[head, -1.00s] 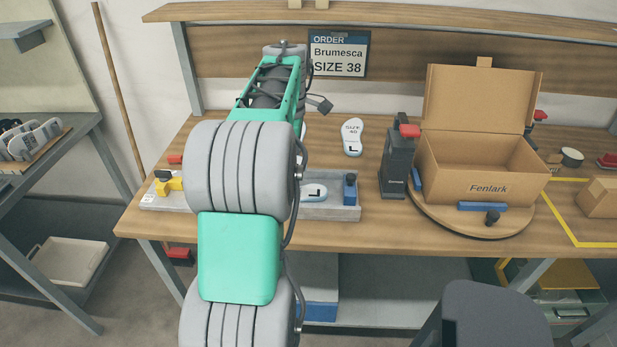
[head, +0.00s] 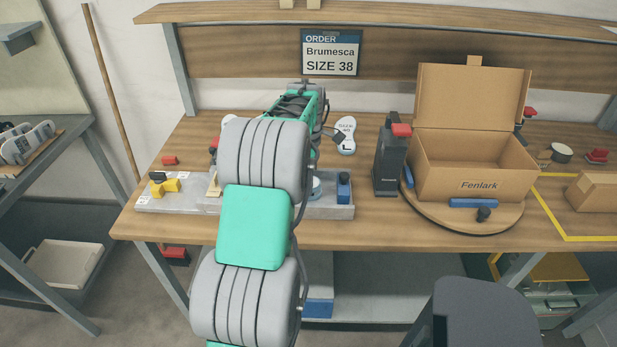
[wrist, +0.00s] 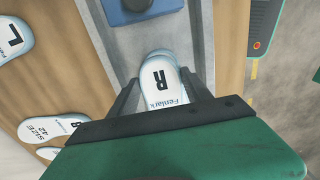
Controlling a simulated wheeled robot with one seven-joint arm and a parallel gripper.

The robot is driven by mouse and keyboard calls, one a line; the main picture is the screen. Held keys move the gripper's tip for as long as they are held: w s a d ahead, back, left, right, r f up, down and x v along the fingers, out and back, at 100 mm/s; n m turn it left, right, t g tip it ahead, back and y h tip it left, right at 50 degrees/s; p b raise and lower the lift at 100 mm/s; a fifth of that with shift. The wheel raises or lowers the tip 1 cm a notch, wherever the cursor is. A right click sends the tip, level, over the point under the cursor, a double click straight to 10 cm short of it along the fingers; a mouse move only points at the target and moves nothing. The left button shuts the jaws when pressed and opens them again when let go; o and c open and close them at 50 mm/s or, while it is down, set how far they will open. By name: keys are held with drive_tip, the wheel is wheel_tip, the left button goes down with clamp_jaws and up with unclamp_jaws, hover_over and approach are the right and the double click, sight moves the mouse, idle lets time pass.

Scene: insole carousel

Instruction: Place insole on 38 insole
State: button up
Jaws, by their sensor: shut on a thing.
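In the wrist view, a white insole (wrist: 160,86) marked "R" and "Fenlark" is between the two dark fingers of my gripper (wrist: 158,92), which is shut on it. The insole is over the grey tray (wrist: 103,28). I cannot tell whether it touches the tray or another insole below. In the head view my arm hides the gripper and most of the tray's middle; the grey tray (head: 330,212) shows on both sides. A pale sliver of an insole (head: 316,188) shows there beside the arm. No insole marked 38 is readable.
A blue block (head: 344,187) stands at the tray's right end, a yellow piece (head: 166,185) at its left. A size-40 left insole (head: 346,136) lies behind. A dark post (head: 390,160) and open Fenlark box (head: 475,180) are right. The sign (head: 330,52) reads "Brumesca SIZE 38".

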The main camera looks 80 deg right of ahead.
drive_tip(key=shift+f, duration=0.4)
drive_tip(key=o, duration=1.3)
drive_tip(key=shift+o, duration=0.2)
